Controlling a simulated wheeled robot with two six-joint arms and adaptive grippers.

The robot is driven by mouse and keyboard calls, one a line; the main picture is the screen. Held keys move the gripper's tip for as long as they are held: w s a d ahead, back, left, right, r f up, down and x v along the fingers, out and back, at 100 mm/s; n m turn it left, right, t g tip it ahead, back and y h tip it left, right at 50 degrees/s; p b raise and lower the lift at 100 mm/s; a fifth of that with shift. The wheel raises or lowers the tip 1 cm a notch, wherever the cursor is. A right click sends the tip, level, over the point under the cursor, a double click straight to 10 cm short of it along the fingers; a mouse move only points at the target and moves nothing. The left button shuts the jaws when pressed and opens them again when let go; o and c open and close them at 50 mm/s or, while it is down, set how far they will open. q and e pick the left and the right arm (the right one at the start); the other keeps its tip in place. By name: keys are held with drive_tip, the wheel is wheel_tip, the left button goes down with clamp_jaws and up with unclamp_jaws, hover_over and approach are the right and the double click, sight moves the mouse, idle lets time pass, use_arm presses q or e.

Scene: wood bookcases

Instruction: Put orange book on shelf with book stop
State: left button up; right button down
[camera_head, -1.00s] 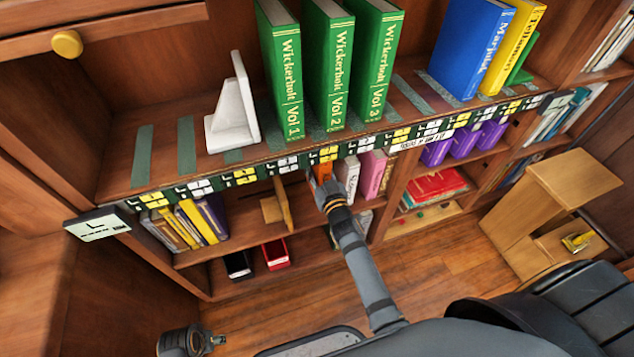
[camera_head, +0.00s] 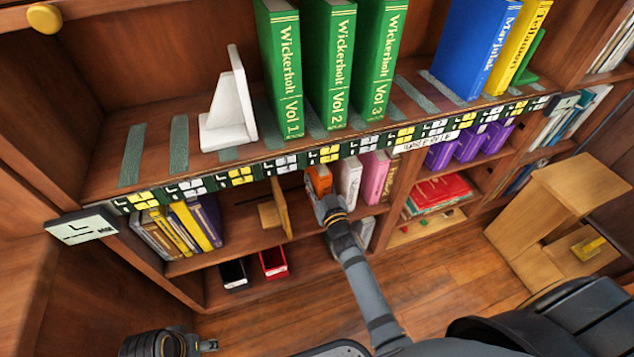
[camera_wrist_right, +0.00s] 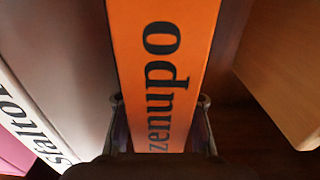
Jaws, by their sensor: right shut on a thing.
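The orange book (camera_head: 319,179) stands upright on the middle shelf, left of a white book (camera_head: 349,182) and right of a wooden book stop (camera_head: 283,208). My right gripper (camera_head: 326,205) is shut on the lower part of its spine. In the right wrist view the orange book (camera_wrist_right: 165,60), with black letters, lies between my right fingers (camera_wrist_right: 160,128). A white book stop (camera_head: 230,110) stands on the upper shelf, left of the green books. My left gripper (camera_head: 200,346) is at the bottom left, away from the shelves; its jaws are unclear.
Three green books (camera_head: 327,70) stand on the upper shelf, with blue and yellow books to their right. A pink book (camera_head: 375,178) stands beside the white one. Yellow and dark books (camera_head: 190,222) fill the middle shelf's left end. Bins (camera_head: 273,263) sit below.

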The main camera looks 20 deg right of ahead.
sight(323, 194)
drive_tip(key=shift+r, duration=0.15)
drive_tip(key=c, duration=1.4)
unclamp_jaws()
drive_tip(key=shift+f, duration=0.3)
use_arm(q)
drive_tip(key=shift+f, duration=0.2)
use_arm(e)
drive_tip(key=o, duration=0.4)
drive_tip(key=s, duration=0.1)
drive_tip(key=s+p, duration=0.1)
drive_tip(key=s, duration=0.3)
drive_tip(key=shift+s+d+r, duration=0.1)
drive_tip(key=shift+r, duration=0.15)
use_arm(q)
drive_tip(key=f, duration=0.1)
drive_tip(key=a+f+p, duration=0.1)
drive_tip(key=f, duration=0.1)
drive_tip(key=shift+w+a+f, duration=0.2)
use_arm(e)
drive_tip(key=s, duration=0.6)
drive_tip(key=shift+s+d, duration=0.1)
drive_tip(key=shift+s, duration=0.3)
